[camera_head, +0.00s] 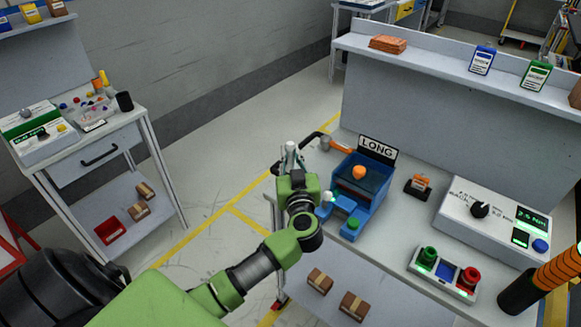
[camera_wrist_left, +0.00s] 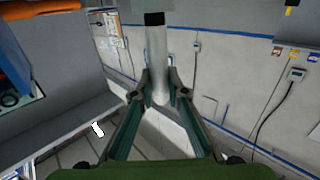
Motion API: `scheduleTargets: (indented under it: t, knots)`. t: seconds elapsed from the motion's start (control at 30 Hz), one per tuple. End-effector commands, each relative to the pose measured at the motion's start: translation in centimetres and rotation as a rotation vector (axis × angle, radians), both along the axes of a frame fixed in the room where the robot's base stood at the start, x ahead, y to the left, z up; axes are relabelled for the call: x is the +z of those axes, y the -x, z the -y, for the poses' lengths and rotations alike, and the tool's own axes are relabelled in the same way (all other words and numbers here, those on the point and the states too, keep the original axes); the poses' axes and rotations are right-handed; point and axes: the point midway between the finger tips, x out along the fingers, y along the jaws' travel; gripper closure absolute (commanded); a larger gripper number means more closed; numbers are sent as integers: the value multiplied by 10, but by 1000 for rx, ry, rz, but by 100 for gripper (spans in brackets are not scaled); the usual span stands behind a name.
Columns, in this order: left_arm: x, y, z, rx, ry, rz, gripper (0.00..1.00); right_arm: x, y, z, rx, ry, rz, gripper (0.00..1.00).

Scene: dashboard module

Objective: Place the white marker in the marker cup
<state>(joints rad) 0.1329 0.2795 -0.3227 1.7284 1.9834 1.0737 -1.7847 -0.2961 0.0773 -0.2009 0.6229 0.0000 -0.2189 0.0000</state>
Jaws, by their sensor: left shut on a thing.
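My left gripper (camera_head: 291,165) is shut on the white marker (camera_wrist_left: 157,55). In the left wrist view the marker is a pale cylinder with a black band at its far end, held between the fingertips (camera_wrist_left: 160,95). In the head view the marker is small and mostly hidden by the fingers. The gripper is at the left end of the right-hand workbench (camera_head: 390,250). A black cup (camera_head: 124,101) stands on the left-hand bench, well apart from the gripper; I cannot tell for sure that it is the marker cup. My right gripper is not in view.
A blue fixture with a LONG sign (camera_head: 378,149) stands right of the gripper. A button box (camera_head: 443,273) and grey meter (camera_head: 490,218) stand farther right. Open floor (camera_head: 230,185) separates the benches.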

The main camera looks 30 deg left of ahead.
Motion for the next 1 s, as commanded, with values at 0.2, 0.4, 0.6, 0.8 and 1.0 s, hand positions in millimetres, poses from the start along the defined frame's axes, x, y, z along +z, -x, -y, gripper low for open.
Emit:
scheduleTargets:
  t: [0.2, 0.4, 0.6, 0.8, 1.0]
  knots:
    - [-32, 0, 0, -1, -2, -3, 100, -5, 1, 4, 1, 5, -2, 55]
    - [-37, 0, 0, -2, 0, 0, 100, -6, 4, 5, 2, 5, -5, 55]
    - [-38, 0, 0, -1, 0, -1, 100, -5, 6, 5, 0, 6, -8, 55]
    - [-38, 0, 0, -1, 1, -1, 69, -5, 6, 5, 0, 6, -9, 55]
    - [-38, 0, 0, -1, 1, -1, 69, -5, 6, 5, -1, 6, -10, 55]
